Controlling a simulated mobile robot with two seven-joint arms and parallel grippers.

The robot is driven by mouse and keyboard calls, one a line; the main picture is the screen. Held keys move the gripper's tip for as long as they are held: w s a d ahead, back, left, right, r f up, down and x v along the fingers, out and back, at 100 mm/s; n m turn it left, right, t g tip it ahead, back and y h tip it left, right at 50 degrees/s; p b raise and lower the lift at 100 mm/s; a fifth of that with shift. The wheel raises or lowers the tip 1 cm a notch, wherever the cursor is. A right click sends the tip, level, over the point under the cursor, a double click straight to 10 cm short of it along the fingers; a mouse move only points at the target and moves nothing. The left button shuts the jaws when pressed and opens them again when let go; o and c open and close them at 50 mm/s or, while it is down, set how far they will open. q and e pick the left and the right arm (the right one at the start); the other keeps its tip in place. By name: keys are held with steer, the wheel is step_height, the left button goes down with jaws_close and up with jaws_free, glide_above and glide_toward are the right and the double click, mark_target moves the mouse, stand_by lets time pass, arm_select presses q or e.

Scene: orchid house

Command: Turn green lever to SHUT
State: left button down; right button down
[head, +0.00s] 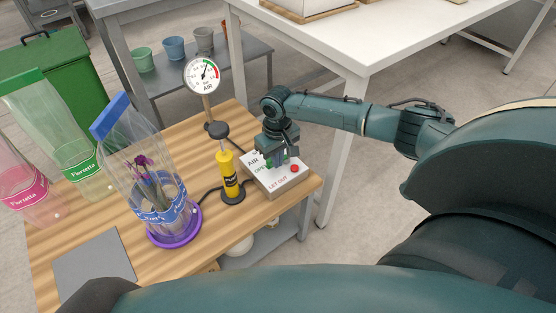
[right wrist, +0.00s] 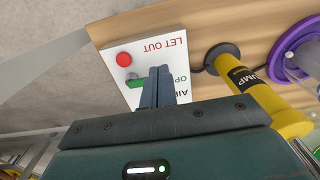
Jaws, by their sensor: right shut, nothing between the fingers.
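The white air box (head: 278,184) stands at the right end of the wooden bench, with "AIR", "OPE..." and "LET OUT" lettering and a red button (head: 294,168). My right gripper (head: 277,161) points down at the box top, shut and empty, over the green lever. In the right wrist view the fingers (right wrist: 163,72) cover the lever's middle. A green end of the lever (right wrist: 134,82) shows beside them, on the side away from the "OP..." lettering. The SHUT marking is hidden, and I cannot tell the lever's exact angle or whether the fingers touch it. My left gripper is out of view.
A yellow pump (head: 228,175) stands just left of the box. Behind it is a pressure gauge (head: 202,75) on a stem. A clear sleeve with a purple orchid stands on a purple ring (head: 174,240). A grey mat (head: 93,266) lies front left.

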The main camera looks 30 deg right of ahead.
steer(key=shift+f+b, duration=0.65)
steer(key=shift+f, duration=1.3)
steer(key=shift+w, duration=0.1)
steer(key=shift+w+a+b, duration=0.45)
steer(key=shift+w+a, duration=0.05)
steer(key=shift+w, duration=0.4)
steer(key=shift+w, duration=0.15)
steer(key=shift+w+a+b, duration=0.15)
steer(key=shift+w+b, duration=0.6)
steer(key=shift+w, duration=0.25)
